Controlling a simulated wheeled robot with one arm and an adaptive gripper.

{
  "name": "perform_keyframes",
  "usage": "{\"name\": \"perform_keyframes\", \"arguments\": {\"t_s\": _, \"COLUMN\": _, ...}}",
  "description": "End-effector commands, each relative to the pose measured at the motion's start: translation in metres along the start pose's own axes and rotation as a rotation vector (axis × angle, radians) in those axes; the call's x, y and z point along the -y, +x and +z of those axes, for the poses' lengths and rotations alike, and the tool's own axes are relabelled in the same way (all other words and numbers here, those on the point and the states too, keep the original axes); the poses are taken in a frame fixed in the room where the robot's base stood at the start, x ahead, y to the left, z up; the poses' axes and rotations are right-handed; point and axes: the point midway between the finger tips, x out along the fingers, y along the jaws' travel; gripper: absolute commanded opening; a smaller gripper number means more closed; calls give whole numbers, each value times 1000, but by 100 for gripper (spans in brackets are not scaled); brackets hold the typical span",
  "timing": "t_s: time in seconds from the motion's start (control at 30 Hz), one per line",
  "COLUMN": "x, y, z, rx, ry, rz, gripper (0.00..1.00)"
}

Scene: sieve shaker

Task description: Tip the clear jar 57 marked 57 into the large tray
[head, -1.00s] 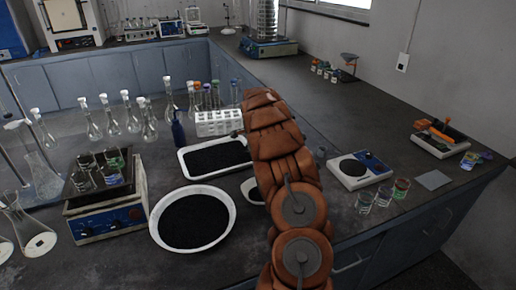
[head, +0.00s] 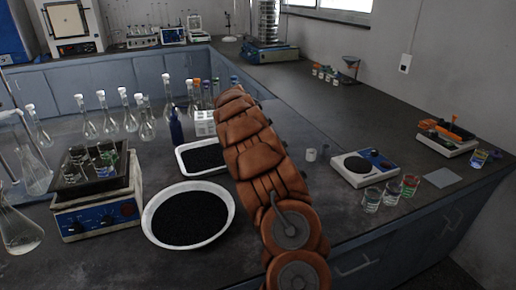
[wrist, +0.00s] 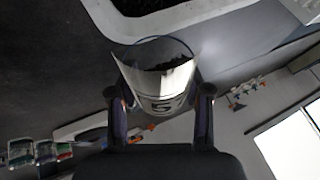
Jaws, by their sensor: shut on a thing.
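The clear jar 57 (wrist: 168,82) is between the fingers of my gripper (wrist: 158,94) in the wrist view. My gripper is shut on it. The jar is tilted, its mouth towards the top of the picture; only a "5" of its label shows clearly. Dark matter shows through the mouth, but I cannot tell if it is inside. A white rectangular tray (head: 181,161) with black grains lies left of my arm in the head view. A white rim (wrist: 112,22) around dark contents shows beyond the jar in the wrist view. My arm hides my gripper and the jar in the head view.
A round white basin (head: 150,226) of black grains is in front of the tray. A hotplate (head: 98,214) with glasses is at left. Flasks (head: 88,128) and a blue bottle (head: 176,130) stand behind. A balance (head: 365,168) and small jars (head: 390,193) are at right.

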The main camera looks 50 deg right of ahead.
Motion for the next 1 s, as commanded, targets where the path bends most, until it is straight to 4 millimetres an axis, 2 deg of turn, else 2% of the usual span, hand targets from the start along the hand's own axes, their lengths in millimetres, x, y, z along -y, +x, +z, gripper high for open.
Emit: {"name": "perform_keyframes", "arguments": {"t_s": 1.0, "x": 5, "y": -13, "z": 3, "rx": -229, "ry": -87, "rz": -38, "gripper": 2}}
